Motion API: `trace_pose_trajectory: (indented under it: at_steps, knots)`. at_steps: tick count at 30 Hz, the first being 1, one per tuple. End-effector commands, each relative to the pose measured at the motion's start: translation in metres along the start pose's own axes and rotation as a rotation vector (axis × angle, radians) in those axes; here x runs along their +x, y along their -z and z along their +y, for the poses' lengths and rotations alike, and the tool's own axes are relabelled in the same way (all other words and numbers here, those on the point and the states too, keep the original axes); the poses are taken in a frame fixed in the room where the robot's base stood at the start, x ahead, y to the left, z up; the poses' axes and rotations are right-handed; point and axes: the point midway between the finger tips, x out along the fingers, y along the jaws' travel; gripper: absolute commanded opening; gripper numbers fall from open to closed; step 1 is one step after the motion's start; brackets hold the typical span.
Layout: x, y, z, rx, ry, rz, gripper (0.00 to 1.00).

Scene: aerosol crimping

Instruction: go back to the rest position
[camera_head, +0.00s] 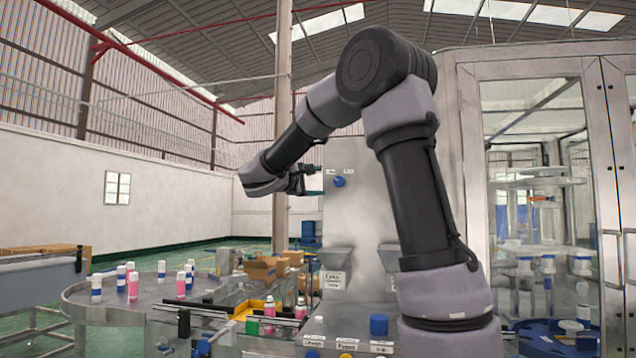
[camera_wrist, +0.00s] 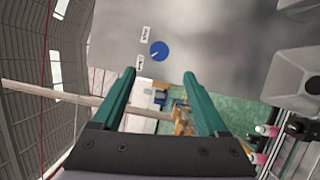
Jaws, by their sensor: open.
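My gripper (camera_head: 308,178) is raised in front of the grey machine panel, well above the conveyor, in the head view. In the wrist view its two green fingers (camera_wrist: 159,75) stand wide apart with nothing between them. The arm is bent, with the elbow high and the forearm reaching down to the left. A blue knob (camera_head: 339,181) on the panel shows just right of the gripper in the head view. In the wrist view the blue knob (camera_wrist: 159,50) lies ahead of the fingertips; I cannot tell the exact gap.
A round table (camera_head: 110,297) at lower left carries several pink and white cans. Cardboard boxes (camera_head: 262,268) sit behind the conveyor. Labelled controls with a blue button (camera_head: 378,324) are at the bottom. A glass-doored cabinet (camera_head: 535,180) stands at right.

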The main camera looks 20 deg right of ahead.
Motion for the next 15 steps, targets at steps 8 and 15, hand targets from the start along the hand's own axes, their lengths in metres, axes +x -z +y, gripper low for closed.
trace_pose_trajectory:
  at_steps: [8,15]
  knots:
    - [0.001,-0.002,-0.001,0.003,0.007,-0.002,0.76]
    - [0.0,-0.071,-0.053,0.116,0.295,-0.052,0.76]
